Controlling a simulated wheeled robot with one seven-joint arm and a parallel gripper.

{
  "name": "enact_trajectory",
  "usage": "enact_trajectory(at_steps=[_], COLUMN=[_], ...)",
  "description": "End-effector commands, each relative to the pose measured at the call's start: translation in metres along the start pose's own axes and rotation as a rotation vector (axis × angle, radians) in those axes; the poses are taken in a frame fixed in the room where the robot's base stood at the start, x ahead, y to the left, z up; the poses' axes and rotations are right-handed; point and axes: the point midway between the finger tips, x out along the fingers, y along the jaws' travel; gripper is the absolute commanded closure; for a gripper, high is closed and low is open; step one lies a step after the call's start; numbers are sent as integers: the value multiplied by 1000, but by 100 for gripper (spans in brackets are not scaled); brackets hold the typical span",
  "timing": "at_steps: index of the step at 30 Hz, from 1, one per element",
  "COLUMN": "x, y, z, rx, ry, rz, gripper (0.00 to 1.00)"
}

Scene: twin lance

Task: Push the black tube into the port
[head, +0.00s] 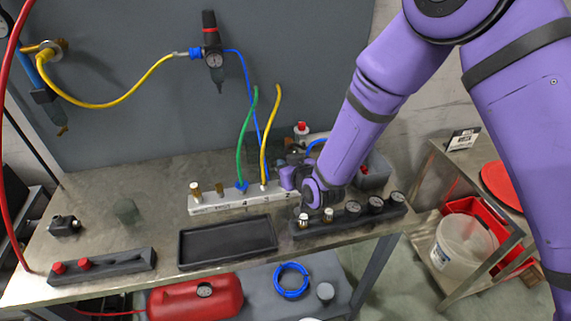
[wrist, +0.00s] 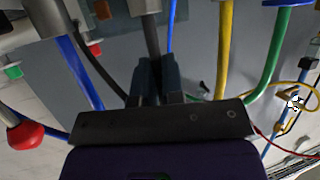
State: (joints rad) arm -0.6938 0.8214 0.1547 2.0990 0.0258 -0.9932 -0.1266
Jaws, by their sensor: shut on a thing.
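The port manifold (head: 230,200) is a pale metal block on the bench, with a green tube (head: 240,140) and a yellow tube (head: 270,130) standing in it. My gripper (head: 288,178) is at its right end; the head view hides the fingertips' grip. In the wrist view, my gripper (wrist: 155,85) is shut on the black tube (wrist: 151,36). The tube runs up from the fingers to a pale port fitting (wrist: 143,6) at the top edge. Its end appears to meet the fitting; I cannot tell how deep it sits.
The yellow tube (wrist: 223,50) and green tube (wrist: 268,55) stand right of my fingers, a blue tube (wrist: 82,72) left. A black tray (head: 228,243) and a gauge block (head: 350,215) lie in front of the manifold.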

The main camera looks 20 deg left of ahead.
Motion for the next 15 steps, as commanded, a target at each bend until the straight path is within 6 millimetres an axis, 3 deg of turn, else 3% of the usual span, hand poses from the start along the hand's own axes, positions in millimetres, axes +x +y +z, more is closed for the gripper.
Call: enact_trajectory(at_steps=[10,12,15], x=[3,3,2], y=[0,0,0], z=[7,7,7], rx=[0,0,0], ry=[1,1,0], rz=[0,0,0], gripper=[100,80,61])
